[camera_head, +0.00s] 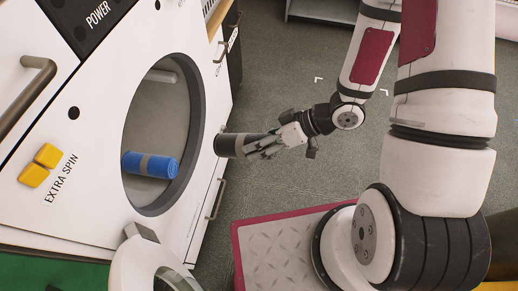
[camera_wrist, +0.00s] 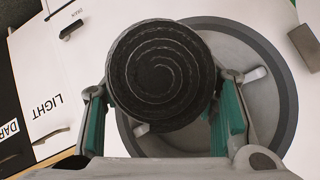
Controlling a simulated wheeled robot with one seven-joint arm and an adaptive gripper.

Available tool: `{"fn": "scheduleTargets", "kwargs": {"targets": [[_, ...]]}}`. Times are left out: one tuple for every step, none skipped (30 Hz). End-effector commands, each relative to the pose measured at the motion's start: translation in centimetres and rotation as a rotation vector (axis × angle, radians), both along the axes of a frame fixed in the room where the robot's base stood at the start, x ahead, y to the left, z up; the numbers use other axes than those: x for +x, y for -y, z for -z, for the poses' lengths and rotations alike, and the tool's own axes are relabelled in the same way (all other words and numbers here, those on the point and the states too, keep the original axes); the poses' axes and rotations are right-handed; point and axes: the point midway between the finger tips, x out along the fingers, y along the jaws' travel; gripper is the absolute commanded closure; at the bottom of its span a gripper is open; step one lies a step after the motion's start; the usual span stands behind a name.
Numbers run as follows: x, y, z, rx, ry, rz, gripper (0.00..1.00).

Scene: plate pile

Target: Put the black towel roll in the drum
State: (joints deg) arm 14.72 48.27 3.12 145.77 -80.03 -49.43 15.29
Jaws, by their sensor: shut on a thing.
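The black towel roll (camera_head: 234,145) is held in my gripper (camera_head: 275,144), to the right of the drum opening and outside it. In the wrist view the roll's spiral end (camera_wrist: 160,75) fills the upper middle, between the two green-padded fingers (camera_wrist: 162,115). The drum (camera_head: 150,110) has a round opening with a dark rim in the white machine front. Its rim also shows behind the roll in the wrist view (camera_wrist: 283,75). A blue roll with a grey band (camera_head: 150,165) lies inside the drum.
The machine's round door (camera_head: 140,262) hangs open below the drum. Handles (camera_head: 218,199) stick out along the machine front. A dark container (camera_head: 234,60) stands beyond the machine. Grey floor (camera_head: 290,90) lies clear behind my gripper.

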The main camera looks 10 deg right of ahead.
Motion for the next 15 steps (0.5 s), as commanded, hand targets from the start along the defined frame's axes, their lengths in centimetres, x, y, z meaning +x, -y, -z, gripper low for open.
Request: {"fn": "scheduleTargets", "kwargs": {"targets": [[-0.2, -0.1, 0.4, -0.001, 0.001, -0.009, 0.80], [-0.3, -0.1, 0.4, -0.002, 0.000, -0.013, 0.80], [-0.4, -0.2, 0.5, -0.003, 0.000, -0.017, 0.80], [-0.4, -0.2, 0.5, -0.003, 0.000, -0.018, 0.80], [-0.4, -0.3, 0.5, -0.003, 0.000, -0.020, 0.80], [-0.4, -0.5, 0.5, -0.003, 0.001, -0.021, 0.80], [-0.3, -0.6, 0.5, -0.004, 0.001, -0.022, 0.80], [-0.2, -0.8, 0.4, -0.004, 0.001, -0.022, 0.80], [-0.1, -1.0, 0.5, -0.004, 0.001, -0.022, 0.80], [0.0, -1.2, 0.5, -0.004, 0.001, -0.022, 0.80], [0.1, -1.4, 0.5, -0.004, 0.001, -0.022, 0.80], [0.2, -1.7, 0.5, -0.004, 0.000, -0.021, 0.80], [0.3, -2.0, 0.5, -0.004, 0.001, -0.022, 0.80], [0.4, -2.3, 0.5, -0.004, 0.001, -0.022, 0.80], [0.5, -2.6, 0.5, -0.003, 0.002, -0.023, 0.80]]}}
